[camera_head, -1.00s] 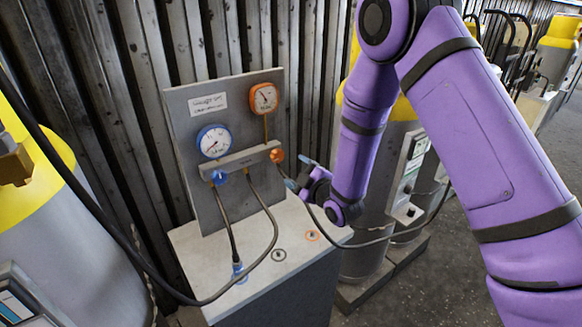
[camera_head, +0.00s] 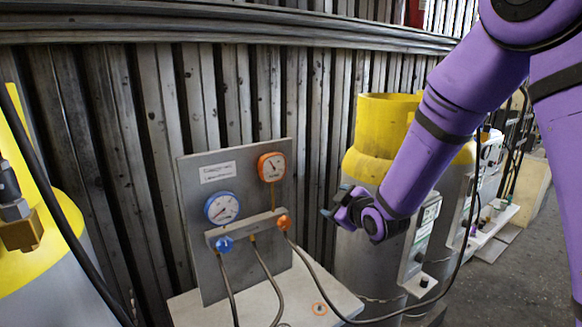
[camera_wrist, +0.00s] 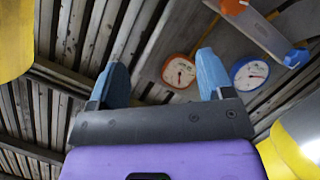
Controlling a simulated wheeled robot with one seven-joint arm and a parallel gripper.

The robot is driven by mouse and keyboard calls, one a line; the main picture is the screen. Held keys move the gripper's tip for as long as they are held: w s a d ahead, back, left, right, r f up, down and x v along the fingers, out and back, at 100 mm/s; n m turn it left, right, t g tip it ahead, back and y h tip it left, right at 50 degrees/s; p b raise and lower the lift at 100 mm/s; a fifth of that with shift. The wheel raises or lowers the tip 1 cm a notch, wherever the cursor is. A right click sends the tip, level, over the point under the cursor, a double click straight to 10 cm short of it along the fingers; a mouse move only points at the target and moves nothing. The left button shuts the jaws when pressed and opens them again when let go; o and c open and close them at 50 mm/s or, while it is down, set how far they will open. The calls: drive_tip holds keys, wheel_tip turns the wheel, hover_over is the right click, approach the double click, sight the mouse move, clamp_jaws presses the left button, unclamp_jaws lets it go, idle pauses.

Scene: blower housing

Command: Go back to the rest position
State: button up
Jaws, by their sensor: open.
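My gripper (camera_head: 333,206) is at the end of my purple arm, to the right of the gauge panel (camera_head: 190,185) and apart from it. In the wrist view its two blue fingertips (camera_wrist: 163,78) stand wide apart with nothing between them. The panel carries a blue gauge (camera_head: 222,208), an orange gauge (camera_head: 271,167), a blue knob (camera_head: 225,244) and an orange knob (camera_head: 284,223). Both gauges also show in the wrist view, the orange one (camera_wrist: 179,71) between the fingertips in the picture and the blue one (camera_wrist: 249,74) to the right.
Grey cylinders with yellow tops stand at the left (camera_head: 45,285) and behind my gripper (camera_head: 385,125). A dark hose crosses the left side. Another hose runs right from the orange knob. The bench top (camera_head: 335,292) lies below the panel. A ribbed metal wall (camera_head: 110,130) closes the back.

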drive_tip(key=s+d+r+m+g+h, duration=0.4)
drive_tip(key=s+d+r+m, duration=0.3)
drive_tip(key=s+d+r, duration=0.65)
drive_tip(key=s+d+r+m+g+h, duration=0.1)
drive_tip(key=s+d+m+g, duration=0.1)
drive_tip(key=s, duration=0.9)
drive_tip(key=s+d+r+m+g, duration=0.1)
drive_tip(key=s+d+m+g, duration=0.1)
drive_tip(key=s, duration=1)
drive_tip(key=shift+d+r+m+h, duration=0.25)
drive_tip(key=shift+d+m+h, duration=0.15)
drive_tip(key=shift+m, duration=0.5)
